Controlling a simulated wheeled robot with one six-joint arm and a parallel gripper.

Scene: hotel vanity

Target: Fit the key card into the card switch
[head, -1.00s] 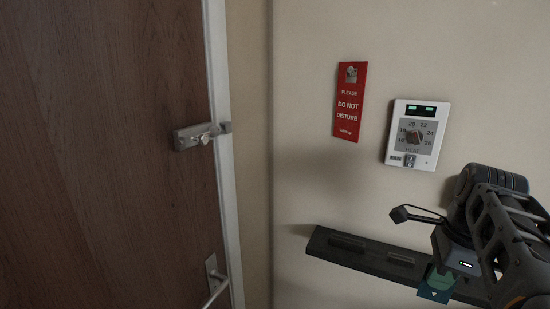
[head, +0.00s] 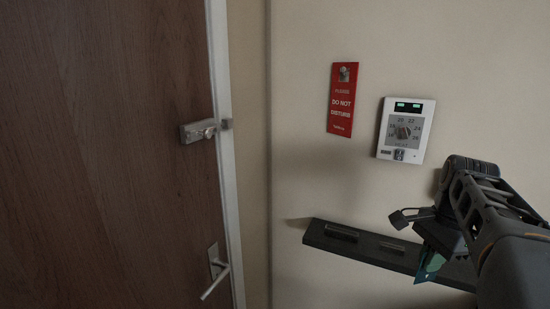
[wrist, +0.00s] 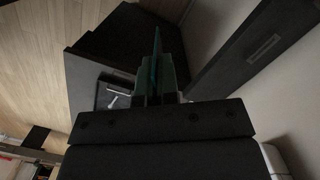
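The teal key card (head: 430,266) is between the fingers of my gripper (head: 427,246) at the lower right of the head view, tilted and partly covered by the gripper and arm. In the wrist view the card (wrist: 156,57) shows nearly edge-on, a thin teal strip pointing away between the shut fingers of my gripper (wrist: 157,82). The gripper is in front of the right part of the dark wall rail. I cannot pick out a card switch for sure; a white wall panel (head: 405,130) with a dial and green lights is above and left of the gripper.
The dark rail (head: 370,247) with slot-like fittings runs along the wall below the panel. A red Do Not Disturb sign (head: 342,100) hangs left of the panel. A wooden door (head: 100,150) with a latch and lever handle (head: 218,270) fills the left side. Bare wall lies between.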

